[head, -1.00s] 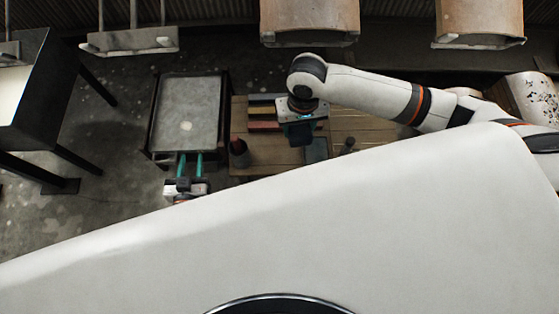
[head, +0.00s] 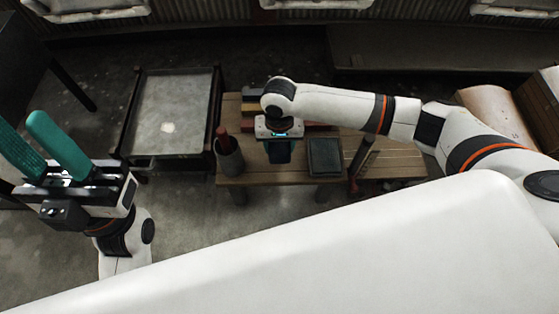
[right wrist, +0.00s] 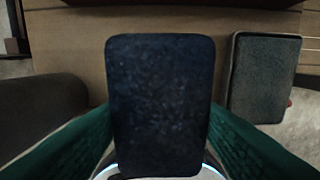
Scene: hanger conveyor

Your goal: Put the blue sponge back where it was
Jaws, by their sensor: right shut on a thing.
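My right gripper (head: 279,150) points down over the wooden bench, left of a dark square tray-like thing (head: 325,155). In the right wrist view, the dark blue sponge (right wrist: 160,100) stands between the two green fingers, which are shut on it. In the head view the sponge is mostly hidden by the gripper and hard to tell apart from it. Its height above the bench is unclear. The tray-like thing also shows in the right wrist view (right wrist: 264,80), right of the sponge and apart from it. My left gripper (head: 20,128) is open and empty at the left edge, its teal fingers apart.
The wooden bench (head: 285,180) holds a dark cup with a red-topped thing (head: 228,155) at its left end. Coloured blocks (head: 258,97) lie behind my right gripper. A slim upright thing (head: 361,160) stands right of the tray-like thing. A grey-topped cart (head: 178,100) stands left.

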